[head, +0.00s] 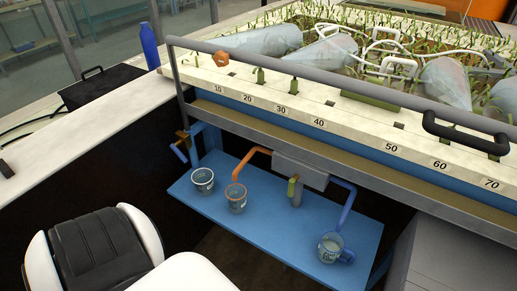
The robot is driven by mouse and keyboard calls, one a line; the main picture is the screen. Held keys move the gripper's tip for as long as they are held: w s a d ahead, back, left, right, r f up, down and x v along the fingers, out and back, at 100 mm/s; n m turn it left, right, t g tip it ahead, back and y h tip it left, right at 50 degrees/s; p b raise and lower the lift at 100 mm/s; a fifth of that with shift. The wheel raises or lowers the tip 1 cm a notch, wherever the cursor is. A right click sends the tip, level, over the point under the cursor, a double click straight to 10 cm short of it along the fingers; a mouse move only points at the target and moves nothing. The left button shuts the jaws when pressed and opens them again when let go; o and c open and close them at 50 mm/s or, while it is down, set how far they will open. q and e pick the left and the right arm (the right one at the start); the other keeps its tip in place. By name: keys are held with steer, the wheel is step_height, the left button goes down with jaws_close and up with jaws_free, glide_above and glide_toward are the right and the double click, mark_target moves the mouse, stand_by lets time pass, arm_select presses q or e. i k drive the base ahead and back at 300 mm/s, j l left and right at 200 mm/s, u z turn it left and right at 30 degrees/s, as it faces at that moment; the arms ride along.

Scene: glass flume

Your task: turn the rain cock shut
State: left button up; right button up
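Neither of my grippers is in the head view. Under the flume's front edge hang several pipe fittings, and I cannot tell which is the rain cock. At the left is a blue pipe fitting (179,151) with a small brownish part. An orange pipe (254,153) bends down over a cup (237,199). A blue pipe (347,205) slopes down from the box toward a jug (331,247). Whether any cock is open or shut is too small to tell.
A blue shelf (285,229) holds the cups, including a left cup (202,180). Above it runs a numbered ledge (340,119) with a grey rail (330,77) and a black handle (465,133). A blue bottle (149,46) stands on the white bench (85,125) at left.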

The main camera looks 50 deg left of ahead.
mark_target(173, 146)
steer(key=u, duration=0.5)
steer(key=k+j+u, duration=0.1)
steer(key=u, duration=0.4)
steer(key=j+u, duration=0.1)
steer(key=u, duration=0.35)
steer(key=j+u, duration=0.1)
steer(key=u, duration=0.4)
